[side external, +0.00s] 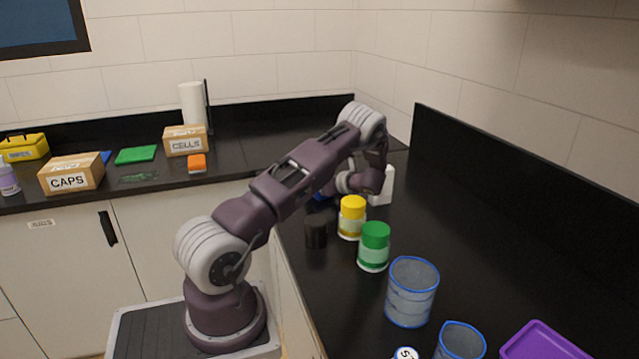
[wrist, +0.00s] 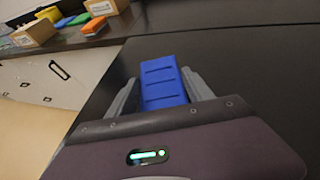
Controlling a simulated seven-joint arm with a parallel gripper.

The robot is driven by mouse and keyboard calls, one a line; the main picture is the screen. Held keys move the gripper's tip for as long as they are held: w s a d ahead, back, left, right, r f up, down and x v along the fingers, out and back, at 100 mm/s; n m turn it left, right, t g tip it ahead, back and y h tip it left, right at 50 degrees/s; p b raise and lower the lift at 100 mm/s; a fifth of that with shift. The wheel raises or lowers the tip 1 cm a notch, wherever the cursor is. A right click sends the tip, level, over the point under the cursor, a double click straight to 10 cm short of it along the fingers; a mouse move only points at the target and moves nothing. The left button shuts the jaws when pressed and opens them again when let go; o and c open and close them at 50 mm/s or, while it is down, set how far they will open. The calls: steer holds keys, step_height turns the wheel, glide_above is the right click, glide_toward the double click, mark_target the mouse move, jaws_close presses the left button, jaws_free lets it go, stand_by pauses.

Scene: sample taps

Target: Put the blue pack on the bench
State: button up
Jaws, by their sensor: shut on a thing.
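The blue pack (wrist: 163,82), a ridged block, sits between the two grey fingers of my gripper (wrist: 160,76) in the wrist view. The gripper is shut on it. In the side external view only a small blue part of the pack (side external: 321,196) shows, left of my gripper (side external: 330,189); my arm hides the rest. The black bench (side external: 470,240) lies beneath. I cannot tell whether the pack touches the bench top.
A yellow-capped jar (side external: 352,217), a green-capped jar (side external: 374,247), a dark jar (side external: 316,232) and a blue-rimmed beaker (side external: 411,292) stand nearby. A purple tray (side external: 542,343) is at front right. The CELLS box (side external: 185,141) stands on the back counter.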

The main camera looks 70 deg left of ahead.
steer(key=o, duration=1.6)
steer(key=shift+f, duration=0.15)
steer(key=v, duration=0.4)
steer(key=shift+w, duration=0.1)
step_height(320, 180, up, 7)
steer(key=s+d+r+n+t+h, duration=0.2)
steer(key=s+d+r+n+h, duration=0.1)
steer(key=d, duration=0.9)
steer(key=s+d+r+n+t+h, duration=0.2)
steer(key=d+r, duration=0.4)
steer(key=d, duration=0.6)
steer(key=s+d+r+n+t+h, duration=0.3)
steer(key=d+n, duration=0.3)
steer(key=d, duration=0.6)
steer(key=shift+s+d+r+h, duration=0.2)
steer(key=shift+s+r+h, duration=0.15)
steer(key=shift+r, duration=0.1)
steer(key=shift+s+d+r+h, duration=0.2)
steer(key=shift+s+r+h, duration=0.05)
steer(key=shift+s+r, duration=0.15)
steer(key=shift+o, duration=0.6)
steer(key=s+d+n+t+h, duration=0.2)
steer(key=s+d+n+h, duration=0.1)
steer(key=s+d, duration=0.5)
steer(key=d, duration=0.3)
steer(key=shift+s+f+t+h, duration=0.25)
steer(key=shift+s+t+h, duration=0.05)
steer(key=shift+s, duration=0.05)
